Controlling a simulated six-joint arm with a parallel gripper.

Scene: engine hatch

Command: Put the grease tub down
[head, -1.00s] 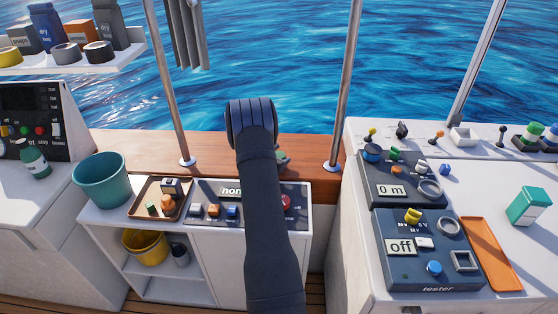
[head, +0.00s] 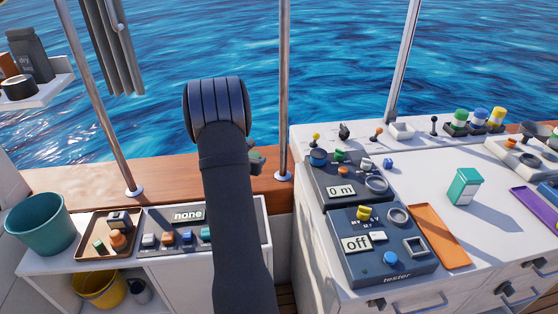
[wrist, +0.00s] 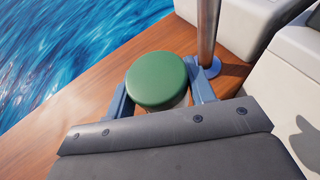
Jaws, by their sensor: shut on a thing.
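The grease tub (wrist: 157,78) has a round green lid and a pale body that is mostly hidden under it. My gripper (wrist: 161,92) is shut on it, with one blue-grey finger on each side. In the wrist view the tub is over the brown wooden ledge (wrist: 82,128), close to the foot of a metal post. I cannot tell whether it touches the wood.
A metal post (head: 284,90) rises from the ledge just right of my gripper, with water beyond. The white counter (head: 480,225) at right bears a tester (head: 400,270), an orange tray (head: 438,236) and a teal box (head: 464,187). A teal bucket (head: 40,232) stands at left.

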